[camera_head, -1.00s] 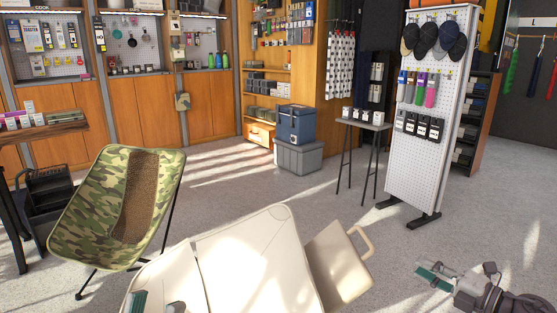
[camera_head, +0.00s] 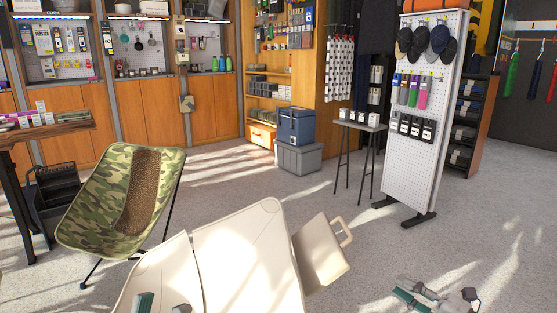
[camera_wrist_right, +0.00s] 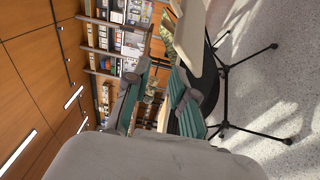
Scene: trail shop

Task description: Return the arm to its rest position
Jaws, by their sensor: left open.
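My left gripper (camera_head: 162,305) shows only at the bottom edge of the head view. Its two fingertips stand apart over the cream table (camera_head: 245,250), with nothing seen between them. My right gripper (camera_head: 418,296) is at the lower right of the head view, over the grey floor and clear to the right of the table. In the right wrist view its two green-padded fingers (camera_wrist_right: 158,92) stand apart with an open, empty gap. The rest of both arms is mostly cut off by the frame.
A camouflage chair (camera_head: 105,205) stands left of the table, and a beige box-like piece with a handle (camera_head: 322,255) adjoins its right side. A white pegboard stand (camera_head: 405,165) with caps is farther back. Open floor (camera_head: 385,240) lies between.

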